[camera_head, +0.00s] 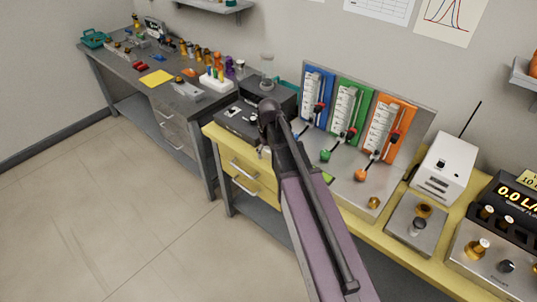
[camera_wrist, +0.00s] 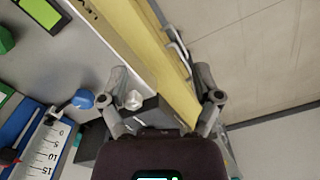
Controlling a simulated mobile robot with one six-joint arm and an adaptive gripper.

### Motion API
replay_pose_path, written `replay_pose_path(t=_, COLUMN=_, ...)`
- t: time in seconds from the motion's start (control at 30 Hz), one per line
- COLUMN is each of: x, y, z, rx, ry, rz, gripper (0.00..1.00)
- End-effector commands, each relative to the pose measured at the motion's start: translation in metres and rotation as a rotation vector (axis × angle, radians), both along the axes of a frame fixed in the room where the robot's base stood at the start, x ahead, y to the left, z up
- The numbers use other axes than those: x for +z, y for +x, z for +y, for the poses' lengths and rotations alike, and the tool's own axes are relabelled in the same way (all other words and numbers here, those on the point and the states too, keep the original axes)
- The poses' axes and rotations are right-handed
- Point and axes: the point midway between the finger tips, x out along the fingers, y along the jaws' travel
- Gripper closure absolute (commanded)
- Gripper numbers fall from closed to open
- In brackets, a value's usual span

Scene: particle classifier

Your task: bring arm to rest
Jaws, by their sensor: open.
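My gripper (camera_wrist: 162,82) shows in the wrist view with its two fingers spread apart and nothing between them. It hangs over the front edge of the yellow bench (camera_wrist: 150,50), with the floor beyond at the right. In the head view my arm reaches up from the bottom over the bench and mostly hides the gripper. The arm's far end is in front of the blue flow-meter panel (camera_head: 318,85), near a dark box (camera_head: 270,93).
Green (camera_head: 350,105) and orange (camera_head: 383,125) panels with levers stand behind my arm. A white device (camera_head: 446,165) and a grey plate (camera_head: 415,225) are to the right. A grey bench with several small items is at the far left. The floor at left is clear.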

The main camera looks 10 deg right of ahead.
Motion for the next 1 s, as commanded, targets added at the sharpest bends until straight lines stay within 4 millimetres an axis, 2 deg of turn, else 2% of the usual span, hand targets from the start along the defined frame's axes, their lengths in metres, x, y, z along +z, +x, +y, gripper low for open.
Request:
replay_pose_path(t=0.4, x=0.000, y=-0.002, z=0.000, rx=-0.002, ry=0.000, rz=0.000, gripper=0.18)
replay_pose_path(t=0.53, x=0.000, y=-0.015, z=0.000, rx=-0.011, ry=0.000, rz=0.000, gripper=0.18)
replay_pose_path(t=0.67, x=0.000, y=-0.045, z=0.000, rx=-0.038, ry=-0.001, rz=0.000, gripper=0.18)
replay_pose_path(t=0.9, x=0.000, y=-0.117, z=0.002, rx=-0.110, ry=-0.002, rz=-0.001, gripper=0.18)
replay_pose_path(t=1.0, x=0.000, y=-0.136, z=0.002, rx=-0.134, ry=-0.003, rz=-0.001, gripper=0.18)
